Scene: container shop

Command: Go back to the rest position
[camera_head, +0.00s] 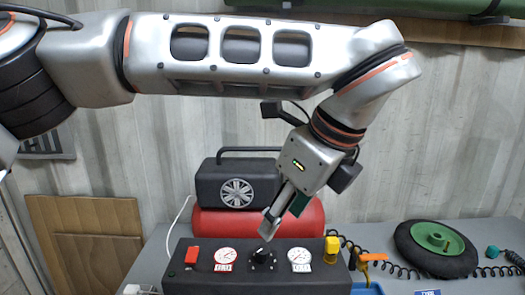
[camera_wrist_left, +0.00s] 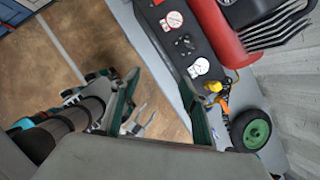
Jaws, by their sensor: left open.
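My left gripper (camera_head: 283,222) hangs from the arm that crosses the top of the head view. It points down and slightly left, above the black control panel (camera_head: 190,274), close to the black knob (camera_head: 262,258) in the picture. I cannot tell from this view whether it touches the knob. In the left wrist view its two green-padded fingers (camera_wrist_left: 160,78) stand apart with nothing between them. The panel also shows at the top of that view, beyond the fingertips.
A green-hubbed wheel (camera_head: 437,245) and an orange air tool (camera_head: 372,257) lie right.

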